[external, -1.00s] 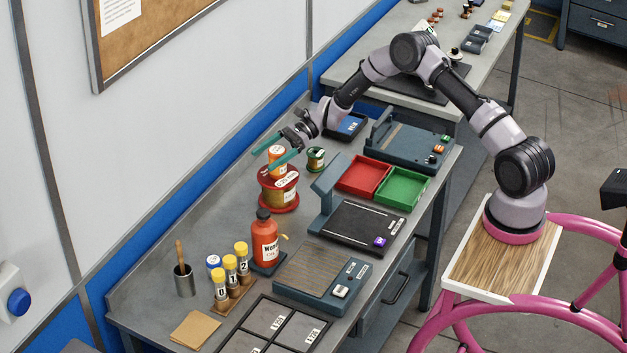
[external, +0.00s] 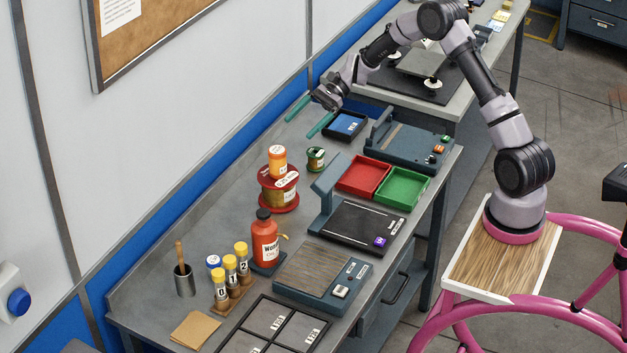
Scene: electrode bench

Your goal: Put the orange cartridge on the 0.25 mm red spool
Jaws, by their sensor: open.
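The orange cartridge (external: 278,161) is a small orange cylinder with a pale label. It stands upright on top of the red spool (external: 279,190), which has red flanges and a wound middle with a white label too small to read. My gripper (external: 309,121) is open and empty. It is above and to the right of the cartridge in the picture, clear of it, with its two green fingers spread apart.
A small green spool (external: 316,159) stands just right of the cartridge. A red tray (external: 363,176) and a green tray (external: 402,188) lie to the right. A red oil bottle (external: 265,240) stands in front. A dark tray with a blue item (external: 346,124) is near my gripper.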

